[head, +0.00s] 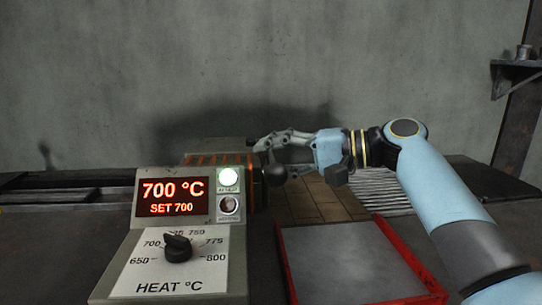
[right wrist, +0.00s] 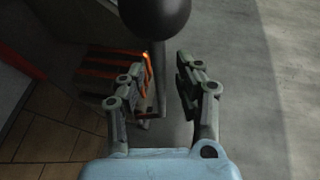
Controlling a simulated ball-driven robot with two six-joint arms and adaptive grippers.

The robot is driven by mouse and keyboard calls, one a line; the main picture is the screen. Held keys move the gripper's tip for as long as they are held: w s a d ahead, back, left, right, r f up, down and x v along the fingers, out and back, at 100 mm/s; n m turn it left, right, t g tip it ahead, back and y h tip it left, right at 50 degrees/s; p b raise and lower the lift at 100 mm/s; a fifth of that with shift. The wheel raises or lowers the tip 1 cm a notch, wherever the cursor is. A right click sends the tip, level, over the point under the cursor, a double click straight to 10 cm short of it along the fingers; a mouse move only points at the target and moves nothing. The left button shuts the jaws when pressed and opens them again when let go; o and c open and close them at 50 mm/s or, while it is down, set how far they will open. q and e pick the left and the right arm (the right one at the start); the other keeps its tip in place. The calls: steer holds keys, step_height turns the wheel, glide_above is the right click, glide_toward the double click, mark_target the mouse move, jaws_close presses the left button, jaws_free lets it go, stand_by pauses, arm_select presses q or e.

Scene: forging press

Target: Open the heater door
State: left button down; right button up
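The heater (head: 222,158) is a grey box with glowing orange slots, partly hidden behind the control panel. In the right wrist view its orange slots (right wrist: 108,72) show at left. A black ball knob (head: 275,174) is at the heater's right side; it also shows in the right wrist view (right wrist: 155,14). A thin rod (right wrist: 160,85) runs from the ball between my fingers. My right gripper (head: 268,150) is at the knob; in the right wrist view (right wrist: 162,68) its fingers are apart on either side of the rod. I cannot tell whether the door is closed. My left gripper is not in view.
The control panel (head: 190,245) reads 700 °C, SET 700, with a black dial and a lit green-white lamp. A red-rimmed tray (head: 385,225) lies at front right. A grey wall (head: 250,60) stands behind. A shelf (head: 515,70) is at far right.

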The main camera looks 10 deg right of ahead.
steer(key=shift+w+a+f, duration=0.1)
steer(key=shift+a, duration=0.15)
jaws_close()
stand_by(0.4)
